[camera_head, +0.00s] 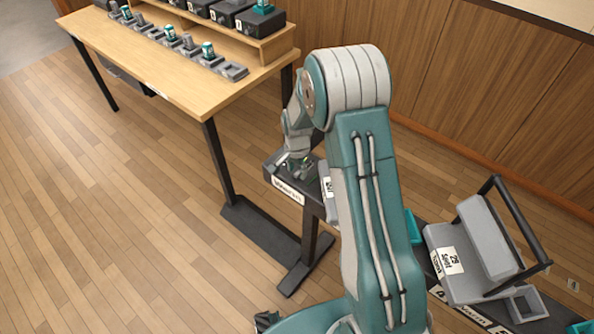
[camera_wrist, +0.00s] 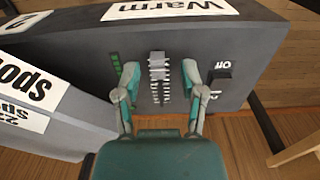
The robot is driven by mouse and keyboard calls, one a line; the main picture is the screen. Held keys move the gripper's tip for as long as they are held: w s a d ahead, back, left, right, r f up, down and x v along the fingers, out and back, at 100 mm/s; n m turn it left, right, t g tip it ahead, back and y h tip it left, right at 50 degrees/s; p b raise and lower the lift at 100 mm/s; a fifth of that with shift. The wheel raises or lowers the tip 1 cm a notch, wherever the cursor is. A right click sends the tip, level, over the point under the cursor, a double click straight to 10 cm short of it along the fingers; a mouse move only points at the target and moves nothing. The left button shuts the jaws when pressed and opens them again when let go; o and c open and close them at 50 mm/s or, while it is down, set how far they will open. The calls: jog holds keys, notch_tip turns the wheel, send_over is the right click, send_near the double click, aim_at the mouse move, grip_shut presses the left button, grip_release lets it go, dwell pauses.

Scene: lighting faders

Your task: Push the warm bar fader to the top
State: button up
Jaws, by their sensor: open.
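The warm bar fader panel is a dark grey box with a white "Warm" label (camera_wrist: 170,9) in the wrist view. In the head view the panel (camera_head: 318,207) stands beyond my arm. A grey ribbed fader knob (camera_wrist: 158,64) sits near the upper end of a marked scale (camera_wrist: 161,93) as seen in the wrist view. My gripper (camera_wrist: 160,70) is open, with one finger on each side of the knob and visible gaps between. In the head view my gripper (camera_head: 296,164) is small over the panel, and the knob is hard to make out.
A green light strip (camera_wrist: 115,66) lies left of the fader and an Off switch (camera_wrist: 223,75) right of it. A grey box with "Spots" labels (camera_wrist: 30,95) adjoins on the left. A wooden table (camera_head: 180,70) with small items stands behind.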

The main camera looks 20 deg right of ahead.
aim_at(312, 161)
jog(key=shift+d+f, duration=0.1)
jog(key=shift+f, duration=0.25)
grip_shut()
jog(key=w+d, duration=0.1)
jog(key=d, duration=0.1)
jog(key=w+d, duration=0.3)
jog(key=d, duration=0.1)
jog(key=shift+w, duration=0.2)
jog(key=shift+a, duration=0.1)
grip_release()
jog(key=shift+w, duration=0.1)
